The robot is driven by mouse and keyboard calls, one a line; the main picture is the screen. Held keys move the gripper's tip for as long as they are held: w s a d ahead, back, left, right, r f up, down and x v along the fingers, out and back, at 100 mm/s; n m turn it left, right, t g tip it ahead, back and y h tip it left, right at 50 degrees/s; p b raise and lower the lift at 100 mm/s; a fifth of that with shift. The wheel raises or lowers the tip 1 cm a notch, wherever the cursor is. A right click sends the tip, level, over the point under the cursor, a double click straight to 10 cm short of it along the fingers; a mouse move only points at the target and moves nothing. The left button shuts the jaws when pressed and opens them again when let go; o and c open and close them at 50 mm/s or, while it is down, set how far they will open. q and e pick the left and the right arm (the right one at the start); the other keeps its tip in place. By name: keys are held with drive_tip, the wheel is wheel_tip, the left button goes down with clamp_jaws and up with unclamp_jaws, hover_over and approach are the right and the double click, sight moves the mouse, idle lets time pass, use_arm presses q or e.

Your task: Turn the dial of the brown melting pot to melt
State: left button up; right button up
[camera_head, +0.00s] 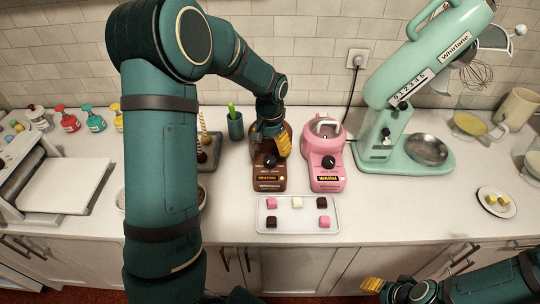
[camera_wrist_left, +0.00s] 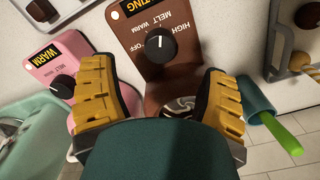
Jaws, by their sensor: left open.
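The brown melting pot (camera_head: 269,178) stands on the counter, with a black dial (camera_head: 270,160) on its sloped front. In the left wrist view the dial (camera_wrist_left: 160,46) has a white mark pointing up, towards the MELT lettering, amid OFF, WARM and HIGH labels. The yellow display (camera_wrist_left: 135,6) is cut off, its visible letters ending in "TING". My left gripper (camera_head: 272,135) is over the pot, fingers spread and empty. In its wrist view the dial lies beyond the open fingers (camera_wrist_left: 162,98), apart from them. My right gripper (camera_head: 388,287) is low at the front; its finger gap is unclear.
A pink melting pot (camera_head: 326,170) reading WARM stands close on the right. A white tray (camera_head: 298,225) with several small blocks lies in front. A green mixer (camera_head: 385,135) stands farther right. A teal cup (camera_head: 235,127) with a green tool stands behind left.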

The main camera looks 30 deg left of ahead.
sight(270, 159)
use_arm(q)
wheel_tip(270, 159, up, 6)
drive_tip(key=shift+f, duration=0.25)
drive_tip(key=shift+f, duration=0.1)
idle(0.4)
